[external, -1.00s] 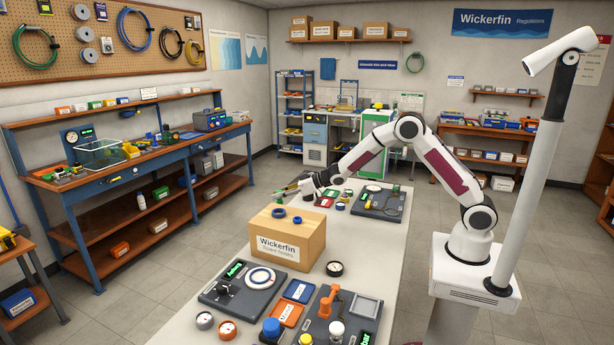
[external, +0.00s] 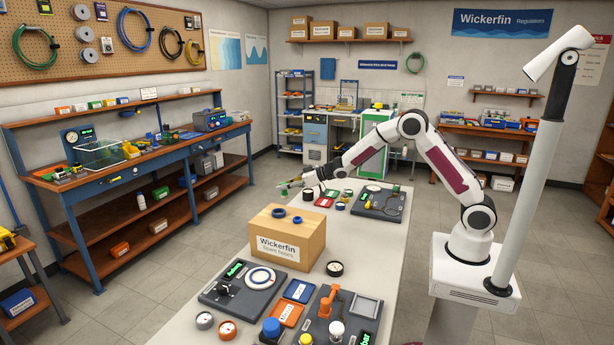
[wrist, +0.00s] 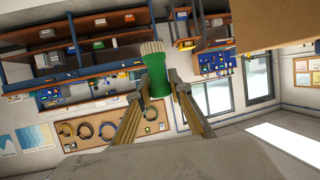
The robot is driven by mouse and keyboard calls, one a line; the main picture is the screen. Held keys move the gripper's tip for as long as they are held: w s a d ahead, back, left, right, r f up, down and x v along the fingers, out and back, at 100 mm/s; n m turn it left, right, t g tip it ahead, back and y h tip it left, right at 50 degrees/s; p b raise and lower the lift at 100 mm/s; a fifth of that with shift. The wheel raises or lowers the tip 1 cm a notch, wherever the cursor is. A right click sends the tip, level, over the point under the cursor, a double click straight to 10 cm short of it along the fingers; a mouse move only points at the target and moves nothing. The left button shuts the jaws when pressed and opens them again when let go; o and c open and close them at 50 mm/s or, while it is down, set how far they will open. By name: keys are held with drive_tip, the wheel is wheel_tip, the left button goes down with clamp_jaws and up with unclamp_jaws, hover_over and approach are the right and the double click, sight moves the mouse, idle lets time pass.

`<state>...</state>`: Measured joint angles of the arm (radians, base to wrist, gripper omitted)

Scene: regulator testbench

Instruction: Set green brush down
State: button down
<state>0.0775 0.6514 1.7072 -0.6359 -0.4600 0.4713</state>
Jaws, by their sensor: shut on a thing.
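The green brush (wrist: 154,80) has a green handle and pale bristles, and it shows in the wrist view between my two fingertips. My gripper (wrist: 158,92) is shut on the green part, with the bristles pointing to the top of that view. In the external view my gripper (external: 292,184) is above the far left part of the long pale table (external: 188,325), behind the cardboard box. The brush is too small there to make out clearly.
The cardboard box (external: 290,242) with two blue rings on top stands in front of my gripper.

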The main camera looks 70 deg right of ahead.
drive_tip(key=s+d, duration=1)
drive_tip(key=s+a+n+g+y, duration=0.1)
drive_tip(key=s+a+n+y, duration=0.1)
drive_tip(key=s, duration=0.5)
drive_tip(key=s+a+f+n+g+y, duration=0.1)
drive_tip(key=s+a+n+g+y, duration=0.1)
drive_tip(key=s+a, duration=0.5)
drive_tip(key=shift+n+y, duration=0.8)
drive_tip(key=shift+y, duration=0.2)
drive_tip(key=shift+a+f, duration=0.1)
drive_tip(key=shift+f, duration=0.15)
drive_tip(key=shift+f, duration=2.75)
drive_tip(key=shift+f, duration=0.1)
drive_tip(key=shift+f, duration=2)
